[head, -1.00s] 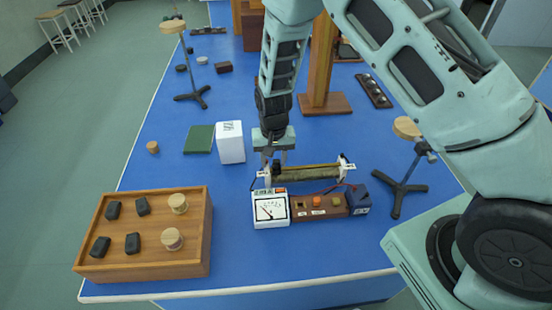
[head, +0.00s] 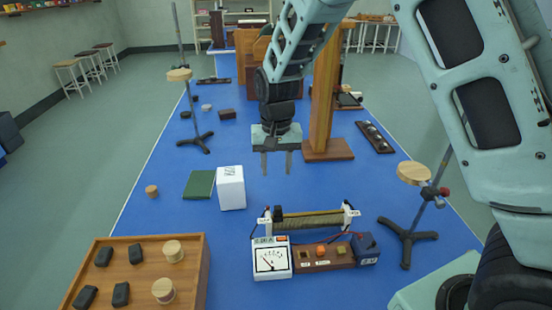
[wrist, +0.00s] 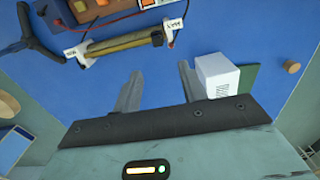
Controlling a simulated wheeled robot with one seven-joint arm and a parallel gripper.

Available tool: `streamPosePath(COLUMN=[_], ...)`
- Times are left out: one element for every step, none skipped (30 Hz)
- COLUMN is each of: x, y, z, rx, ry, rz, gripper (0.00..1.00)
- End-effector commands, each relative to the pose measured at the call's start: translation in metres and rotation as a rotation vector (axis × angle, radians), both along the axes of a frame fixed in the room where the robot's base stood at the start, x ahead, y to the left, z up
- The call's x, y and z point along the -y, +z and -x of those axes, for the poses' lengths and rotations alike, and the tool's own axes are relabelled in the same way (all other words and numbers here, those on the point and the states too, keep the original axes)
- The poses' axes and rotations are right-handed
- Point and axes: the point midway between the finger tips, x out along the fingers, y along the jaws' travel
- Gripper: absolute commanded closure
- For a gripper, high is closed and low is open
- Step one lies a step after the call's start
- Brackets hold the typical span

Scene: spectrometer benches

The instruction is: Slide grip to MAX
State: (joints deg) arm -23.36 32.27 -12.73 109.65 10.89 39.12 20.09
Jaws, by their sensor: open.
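A rheostat (head: 312,218) lies across the blue bench, with a brown coil between two white end plates. Its dark slide grip (head: 278,214) stands near the left end in the head view. In the wrist view the same grip (wrist: 157,39) is near the right end of the coil. The end labels are too small to read surely. My gripper (head: 276,162) is open and empty, above and apart from the rheostat. Its two fingers also show in the wrist view (wrist: 160,88), with nothing between them.
A white meter (head: 271,259) and a brown switch board (head: 322,257) stand in front of the rheostat. A white box (head: 231,188) stands to its left, a tripod stand (head: 407,236) to its right. A wooden tray (head: 140,292) is at front left.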

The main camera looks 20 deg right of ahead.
Motion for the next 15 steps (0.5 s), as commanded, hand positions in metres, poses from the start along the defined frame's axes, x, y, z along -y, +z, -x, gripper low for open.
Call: streamPosePath(x=[-0.001,-0.001,-0.001,-0.001,-0.001,-0.001,-0.001,-0.001,0.0,0.0,0.0,0.0,0.0,0.0,0.0], y=[0.008,0.012,0.017,0.02,0.023,0.026,0.028,0.029,0.031,0.031,0.032,0.032,0.032,0.032,0.032], z=[0.0,-0.001,-0.001,0.0,-0.001,0.0,0.0,0.0,0.0,0.0,0.0,0.0,0.0,0.0,0.0], rx=[0.003,0.003,0.002,0.002,0.002,0.002,0.001,0.0,0.0,0.0,0.0,0.0,0.0,0.0,0.0], ry=[0.001,0.001,0.001,0.001,0.001,0.001,0.001,0.001,0.001,0.001,0.001,0.001,0.001,0.001,0.001], rz=[-0.001,-0.001,-0.001,-0.002,-0.001,-0.001,-0.001,0.0,0.0,0.0,0.0,0.0,0.0,0.0,0.0], gripper=[0.58,0.58,0.58,0.58,0.58,0.58,0.58,0.58,0.58,0.58,0.58,0.58,0.58,0.58,0.58])
